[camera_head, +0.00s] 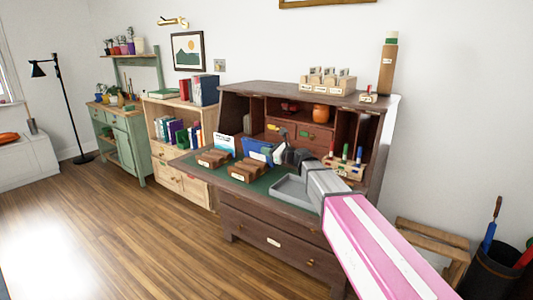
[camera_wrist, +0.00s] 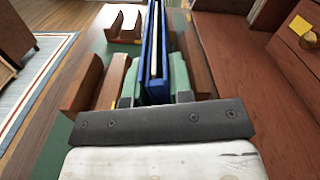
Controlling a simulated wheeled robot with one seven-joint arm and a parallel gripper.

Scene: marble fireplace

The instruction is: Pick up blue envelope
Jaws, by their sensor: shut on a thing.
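The blue envelope (camera_head: 256,149) stands above the green desk mat of the brown secretary desk, by the wooden holders. In the wrist view the blue envelope (camera_wrist: 154,50) is seen edge-on, upright, with a pale strip along its middle. My gripper (camera_head: 279,156) is at its right end in the head view. In the wrist view my gripper (camera_wrist: 155,98) has a finger on each side of the envelope and is shut on it. I cannot tell whether the envelope's lower edge touches the holder or mat.
Wooden slotted holders (camera_head: 246,171) and (camera_head: 214,158) stand on the desk's fold-down top. A white-and-blue card (camera_head: 224,143) stands behind them. A grey tray (camera_head: 291,190) lies at the right. A marker rack (camera_head: 343,166) and the cubbies close off the back.

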